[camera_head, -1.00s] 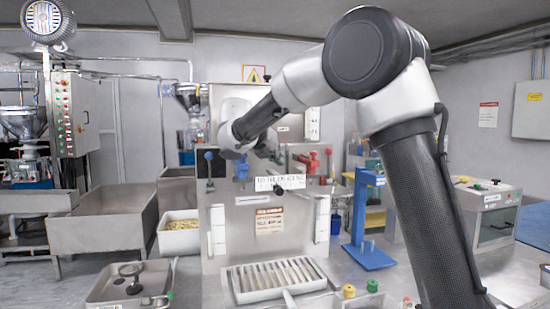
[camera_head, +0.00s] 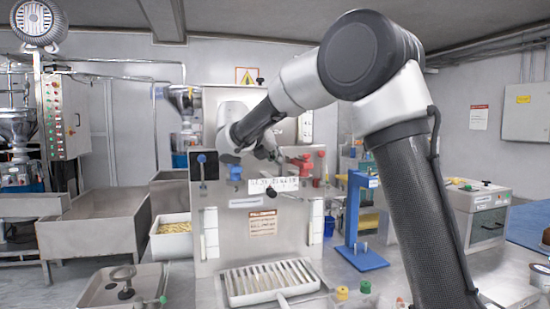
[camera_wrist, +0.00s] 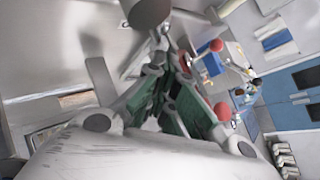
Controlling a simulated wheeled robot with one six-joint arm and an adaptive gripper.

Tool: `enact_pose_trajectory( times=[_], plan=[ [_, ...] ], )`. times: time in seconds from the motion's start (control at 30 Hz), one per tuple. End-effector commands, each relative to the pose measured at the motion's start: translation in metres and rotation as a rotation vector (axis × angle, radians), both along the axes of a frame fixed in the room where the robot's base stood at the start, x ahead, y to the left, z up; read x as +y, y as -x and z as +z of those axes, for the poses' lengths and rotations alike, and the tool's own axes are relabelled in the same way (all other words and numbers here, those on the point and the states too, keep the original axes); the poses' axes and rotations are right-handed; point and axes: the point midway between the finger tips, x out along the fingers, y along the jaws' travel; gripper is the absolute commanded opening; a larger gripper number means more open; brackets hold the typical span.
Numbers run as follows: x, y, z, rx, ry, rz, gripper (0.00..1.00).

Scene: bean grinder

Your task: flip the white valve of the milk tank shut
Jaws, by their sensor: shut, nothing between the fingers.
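The steel machine (camera_head: 215,252) stands in the middle of the head view, with a blue valve-like part (camera_head: 236,172) and red parts (camera_head: 303,162) on top. I cannot make out a white valve in either view. My gripper (camera_head: 276,157) is small and partly hidden by my arm, above the machine's top near the red parts. In the wrist view my gripper's (camera_wrist: 165,45) green-padded fingers come together, with nothing between them. A dark cylinder (camera_wrist: 148,10) lies just beyond the fingertips. Two red balls (camera_wrist: 217,45) show to their right.
A tray of metal bars (camera_head: 275,298) sits low in front of the machine. A blue stand (camera_head: 356,225) is to its right. A steel basin (camera_head: 95,255) and a white bin (camera_head: 170,245) are on the left. A control cabinet (camera_head: 58,118) stands farther back.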

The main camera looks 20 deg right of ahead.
Motion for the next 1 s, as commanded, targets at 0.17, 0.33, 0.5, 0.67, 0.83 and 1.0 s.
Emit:
enact_pose_trajectory(
  times=[0.17,0.33,0.5,0.67,0.83,1.0],
  plan=[
    [-0.004,0.000,-0.002,0.006,0.054,-0.003,0.00],
    [-0.007,0.000,0.000,0.006,0.105,-0.005,0.00],
    [-0.009,0.000,0.002,0.005,0.154,-0.004,0.00],
    [-0.012,0.000,0.004,0.006,0.203,-0.003,0.00],
    [-0.014,0.000,0.006,0.005,0.256,-0.005,0.00],
    [-0.016,0.000,0.009,0.005,0.311,-0.004,0.00]
  ],
)
